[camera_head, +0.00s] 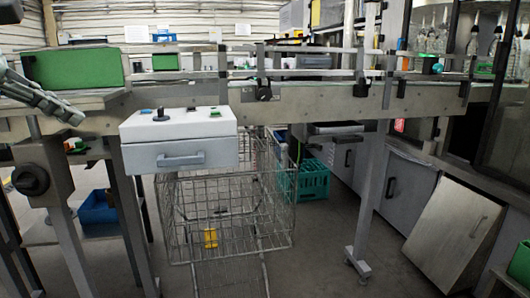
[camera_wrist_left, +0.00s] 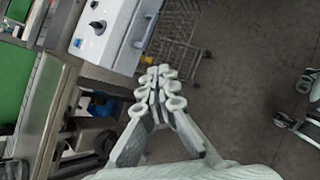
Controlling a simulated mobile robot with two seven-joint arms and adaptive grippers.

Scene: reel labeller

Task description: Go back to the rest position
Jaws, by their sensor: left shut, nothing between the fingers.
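My left gripper (camera_head: 68,115) comes in at the left edge of the head view, in front of the conveyor with the green panel. It also shows in the left wrist view (camera_wrist_left: 160,90), its fingers together and nothing between them. In the wrist view its fingertips lie in front of the white control box and the floor; I cannot tell the gap to them. My right gripper is in neither view.
A white control box (camera_head: 180,139) with knobs hangs on the conveyor frame (camera_head: 330,109). A wire cart (camera_head: 225,215) stands below it, with a green crate (camera_head: 313,180) behind. A metal panel (camera_head: 452,235) leans at the right. Some floor is clear right of the cart.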

